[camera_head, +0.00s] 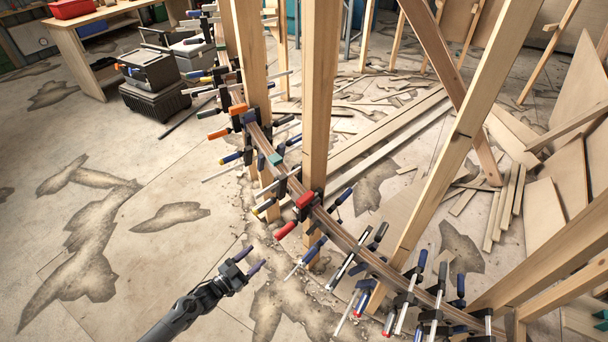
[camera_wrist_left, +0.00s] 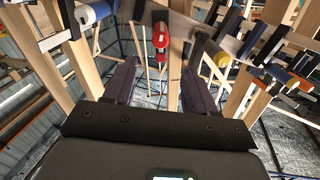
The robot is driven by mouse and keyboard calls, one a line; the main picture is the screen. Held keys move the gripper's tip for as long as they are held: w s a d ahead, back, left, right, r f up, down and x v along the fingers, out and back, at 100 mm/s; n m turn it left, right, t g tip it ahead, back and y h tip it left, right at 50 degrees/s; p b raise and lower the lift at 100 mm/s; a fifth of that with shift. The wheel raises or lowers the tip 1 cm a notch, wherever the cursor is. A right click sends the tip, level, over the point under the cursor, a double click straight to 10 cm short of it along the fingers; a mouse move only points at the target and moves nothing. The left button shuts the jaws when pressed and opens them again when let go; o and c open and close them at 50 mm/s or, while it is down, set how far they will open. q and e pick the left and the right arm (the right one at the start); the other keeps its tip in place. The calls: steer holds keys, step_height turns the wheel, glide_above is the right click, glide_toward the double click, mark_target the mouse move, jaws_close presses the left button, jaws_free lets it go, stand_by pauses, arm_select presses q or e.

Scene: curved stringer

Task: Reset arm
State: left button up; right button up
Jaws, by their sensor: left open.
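My left gripper (camera_head: 248,263) comes in from the lower left in the head view, over bare floor in front of the curved stringer (camera_head: 345,240). Its fingers are apart with nothing between them. In the left wrist view the two dark fingers (camera_wrist_left: 154,85) stand apart, and a red-handled clamp (camera_wrist_left: 160,38) shows beyond and between them. The stringer is a bent wooden strip with many clamps along it, fixed against upright wooden posts (camera_head: 322,100). My right gripper is not in view.
Clamps with blue, red and orange handles stick out from the stringer near my left gripper, including a red one (camera_head: 304,200). Black toolboxes (camera_head: 150,82) and a wooden workbench (camera_head: 75,45) stand at the upper left. Loose boards (camera_head: 385,135) lie behind the posts. The left floor is clear.

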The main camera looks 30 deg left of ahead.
arm_select(q)
steer(key=s+d+f+p, duration=0.1)
steer(key=s+d+f, duration=0.1)
steer(key=s+d, duration=0.3)
steer(key=s+d+r+n+g+p, duration=0.1)
steer(key=d+r+g, duration=0.1)
steer(key=d+r, duration=0.4)
steer(key=s+d+r+n+g+p, duration=0.1)
steer(key=d+r+g, duration=0.15)
steer(key=d, duration=0.55)
steer(key=s+r+g+y+p, duration=0.2)
steer(key=s+r+g+y, duration=0.1)
steer(key=s+r+g, duration=0.85)
step_height(320, 180, up, 36)
steer(key=s+t+p, duration=0.1)
steer(key=t+p, duration=0.1)
steer(key=p, duration=3.4)
steer(key=shift+s+d+n, duration=0.3)
steer(key=shift+s, duration=0.1)
